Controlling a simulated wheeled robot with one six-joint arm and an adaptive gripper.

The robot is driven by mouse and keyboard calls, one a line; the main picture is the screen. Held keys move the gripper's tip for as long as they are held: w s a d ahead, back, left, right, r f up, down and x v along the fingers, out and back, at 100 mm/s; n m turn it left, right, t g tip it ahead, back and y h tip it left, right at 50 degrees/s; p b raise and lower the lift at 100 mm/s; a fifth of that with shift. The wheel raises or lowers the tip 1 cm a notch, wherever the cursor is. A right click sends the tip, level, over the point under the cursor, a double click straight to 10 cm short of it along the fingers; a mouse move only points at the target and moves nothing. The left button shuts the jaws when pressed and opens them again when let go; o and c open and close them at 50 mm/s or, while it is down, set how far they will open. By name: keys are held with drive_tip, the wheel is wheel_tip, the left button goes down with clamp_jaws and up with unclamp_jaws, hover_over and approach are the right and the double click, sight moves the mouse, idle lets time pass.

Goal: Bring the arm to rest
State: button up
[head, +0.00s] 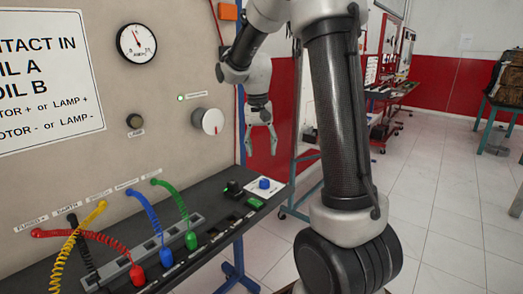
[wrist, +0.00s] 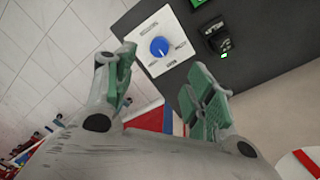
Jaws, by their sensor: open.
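My gripper (head: 262,146) hangs at the end of my bent arm in the head view, fingers pointing down. It is above the right end of the dark bench ledge (head: 120,262) and in front of the panel's right edge. In the wrist view my gripper (wrist: 160,100) has its two green-padded fingers spread apart, with nothing between them. A blue knob (head: 264,183) on a white plate lies below it; the knob (wrist: 159,47) also shows beyond the fingertips, apart from them.
The upright panel (head: 165,75) carries a gauge (head: 137,42), a white dial (head: 208,121) and a lit green lamp (head: 180,98). Coiled red, yellow, blue and green leads run to the ledge. A black switch (head: 233,188) sits beside the knob.

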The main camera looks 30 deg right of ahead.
idle(0.3)
drive_tip(key=s+a+r+n+t, duration=0.2)
drive_tip(key=s+r+n, duration=0.1)
drive_tip(key=s, duration=0.9)
drive_tip(key=s+a+r+n+t, duration=0.2)
drive_tip(key=s+r+n, duration=0.1)
drive_tip(key=s, duration=0.9)
drive_tip(key=shift+r+t+y, duration=0.3)
drive_tip(key=shift+r+t, duration=0.1)
drive_tip(key=shift+o, duration=0.2)
drive_tip(key=shift+s, duration=0.1)
